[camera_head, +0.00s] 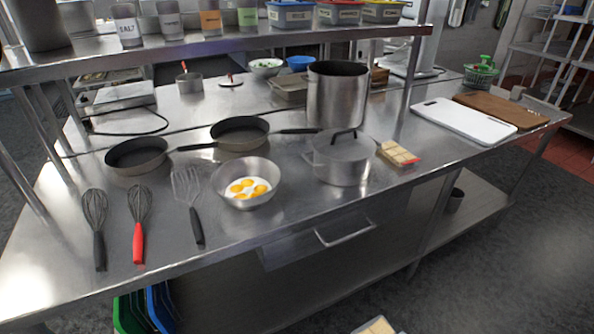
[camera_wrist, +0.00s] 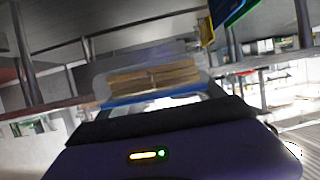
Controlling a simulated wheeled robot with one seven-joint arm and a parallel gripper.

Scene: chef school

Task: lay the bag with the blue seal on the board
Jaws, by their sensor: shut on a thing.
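In the wrist view, a clear bag with brown contents and a blue seal (camera_wrist: 135,102) is held at the end of my gripper (camera_wrist: 158,104), which is shut on it. The jaw tips are largely hidden behind the dark gripper body. At the bottom edge of the head view, part of a pale bag (camera_head: 377,327) shows, low in front of the counter; its seal is out of sight there. A white board (camera_head: 465,120) and a brown wooden board (camera_head: 500,108) lie side by side at the counter's right end.
A tall pot (camera_head: 337,92), a bowl of yolks (camera_head: 245,182), two pans and several whisks crowd the steel counter (camera_head: 300,225). A shelf (camera_head: 220,45) runs above its back.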

